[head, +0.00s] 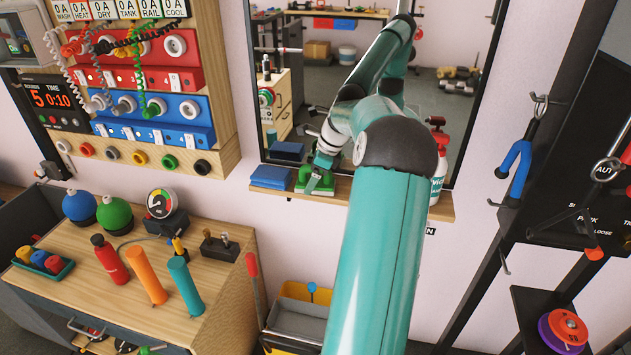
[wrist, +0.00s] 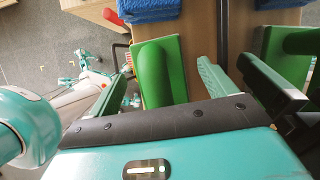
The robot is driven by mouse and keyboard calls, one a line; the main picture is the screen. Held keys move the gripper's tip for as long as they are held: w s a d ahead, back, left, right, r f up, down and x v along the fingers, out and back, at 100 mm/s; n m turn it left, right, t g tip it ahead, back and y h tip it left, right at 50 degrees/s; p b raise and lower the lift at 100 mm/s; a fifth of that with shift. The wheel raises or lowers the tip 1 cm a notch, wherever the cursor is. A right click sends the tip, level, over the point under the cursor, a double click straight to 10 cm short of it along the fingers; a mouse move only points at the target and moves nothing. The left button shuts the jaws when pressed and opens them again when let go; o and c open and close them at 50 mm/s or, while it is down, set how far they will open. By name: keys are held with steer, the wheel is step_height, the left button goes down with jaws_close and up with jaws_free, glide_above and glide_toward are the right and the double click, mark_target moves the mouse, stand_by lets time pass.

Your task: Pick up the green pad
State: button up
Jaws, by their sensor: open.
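The green pad (head: 316,189), with a raised green handle, lies on the wooden shelf (head: 388,197) below the mirror. In the wrist view the pad (wrist: 148,92) shows between the spread fingers of my gripper (wrist: 169,78), with its lower end hidden behind the gripper body. My gripper (head: 320,176) is open and empty at the pad in the head view. I cannot tell whether the fingers touch it.
Blue folded cloths (head: 271,177) lie just left of the pad. A white and red spray bottle (head: 438,165) stands right on the shelf. The mirror (head: 445,95) rises directly behind. A workbench (head: 215,270) with bottles stands at the lower left.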

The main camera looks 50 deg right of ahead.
steer(key=shift+c, duration=0.4)
steer(key=c, duration=1)
steer(key=shift+c, duration=0.2)
steer(key=shift+r, duration=0.45)
step_height(320, 180, up, 2)
steer(key=shift+r, duration=0.1)
steer(key=s+a+r, duration=0.5)
steer(key=s+r, duration=0.5)
steer(key=s, duration=0.3)
steer(key=shift+a, duration=0.1)
